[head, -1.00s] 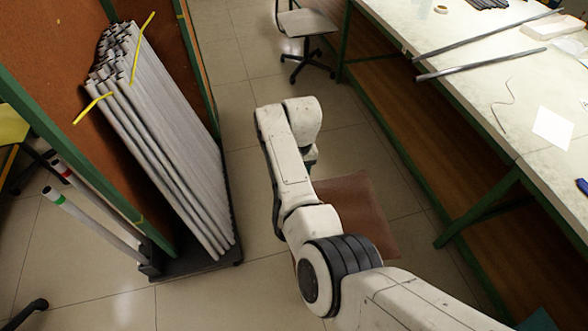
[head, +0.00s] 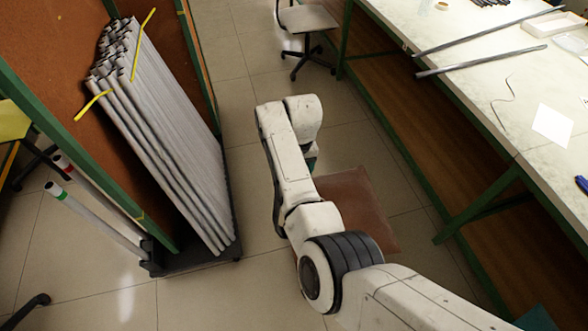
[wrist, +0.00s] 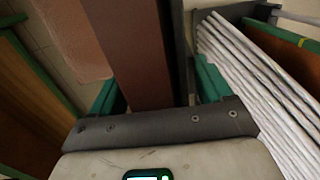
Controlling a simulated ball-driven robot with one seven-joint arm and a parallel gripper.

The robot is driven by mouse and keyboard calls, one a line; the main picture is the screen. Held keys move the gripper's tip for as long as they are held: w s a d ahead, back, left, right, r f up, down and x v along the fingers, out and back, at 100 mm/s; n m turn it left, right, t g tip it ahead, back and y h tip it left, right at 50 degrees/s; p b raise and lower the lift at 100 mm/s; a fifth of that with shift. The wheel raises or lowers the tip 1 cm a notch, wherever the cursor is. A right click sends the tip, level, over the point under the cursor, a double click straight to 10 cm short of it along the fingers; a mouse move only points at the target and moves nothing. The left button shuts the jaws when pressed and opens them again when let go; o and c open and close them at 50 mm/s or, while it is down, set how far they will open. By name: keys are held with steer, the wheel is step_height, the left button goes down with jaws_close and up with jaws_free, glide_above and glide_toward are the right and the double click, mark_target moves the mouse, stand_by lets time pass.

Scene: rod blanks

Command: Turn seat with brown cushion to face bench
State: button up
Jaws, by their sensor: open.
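The seat's brown cushion (head: 357,205) is low in the middle of the head view, beside and partly behind my arm. In the wrist view, a lighter brown surface (wrist: 75,38), probably the cushion, is at the upper left. A darker brown panel (wrist: 132,55), probably the seat's backrest, runs down between the fingers. My gripper (wrist: 157,88) is open, with one green finger on each side of this panel. Whether either finger touches it cannot be told. In the head view my arm mostly hides the gripper and the seat's near side. The bench (head: 480,95) is the long pale-topped table at the right.
A rack of grey rods (head: 165,135) stands to the left; it also shows at the right of the wrist view (wrist: 255,70). Another chair (head: 306,20) stands at the back by the bench. Tiled floor between rack and seat is clear.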

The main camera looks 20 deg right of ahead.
steer(key=r, duration=0.7)
steer(key=d+r, duration=0.1)
steer(key=r, duration=0.2)
steer(key=shift+r+b, duration=0.35)
